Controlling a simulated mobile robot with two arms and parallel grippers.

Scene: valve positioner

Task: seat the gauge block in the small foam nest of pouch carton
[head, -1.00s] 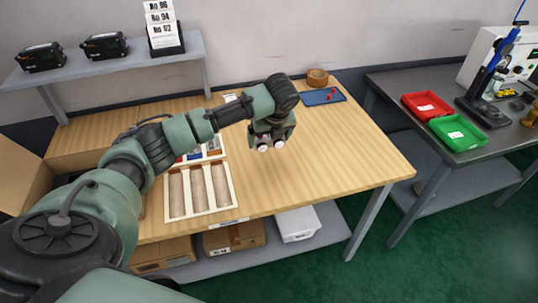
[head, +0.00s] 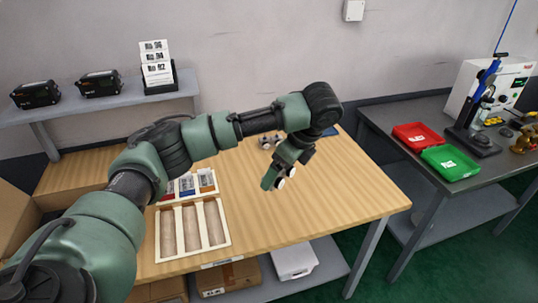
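My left arm comes in from the left and reaches across the wooden table. My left gripper (head: 282,178) hangs over the middle of the table, tilted down, with two pale round tips showing. I cannot tell whether its fingers are apart or whether it holds anything. My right gripper is not in view. I cannot make out the gauge block or the small foam nest. An open cardboard carton (head: 12,215) is partly in view at the left edge; I cannot tell whether it is the pouch carton.
A tray with three long empty compartments (head: 158,232) lies at the table's front left, a smaller tray with coloured items (head: 207,181) behind it. Small metallic parts (head: 268,141) lie farther back. Red (head: 422,136) and green (head: 450,162) bins stand on the right bench. The table's right front is clear.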

